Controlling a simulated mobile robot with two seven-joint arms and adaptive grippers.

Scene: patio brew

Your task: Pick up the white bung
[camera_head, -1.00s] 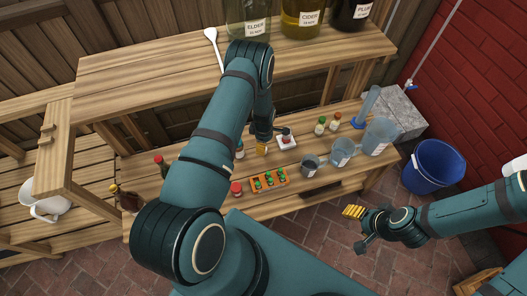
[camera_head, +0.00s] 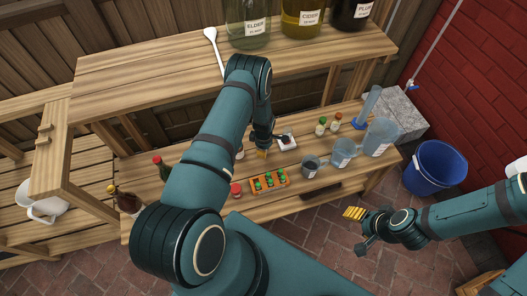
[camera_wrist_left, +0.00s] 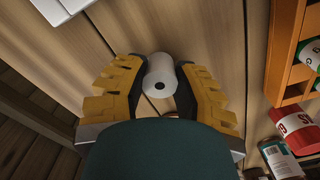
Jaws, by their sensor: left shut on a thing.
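The white bung (camera_wrist_left: 160,76) is a short white cylinder with a dark hole in its end face. In the left wrist view it lies between the yellow fingers of my left gripper (camera_wrist_left: 160,92), which are shut on it from both sides.
An orange rack (camera_head: 287,183) with small bottles is close on the right. A small white device (camera_head: 286,142) is behind it. Clear beakers (camera_head: 343,153) stand further right. A wooden shelf (camera_head: 150,80) runs above the bench.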

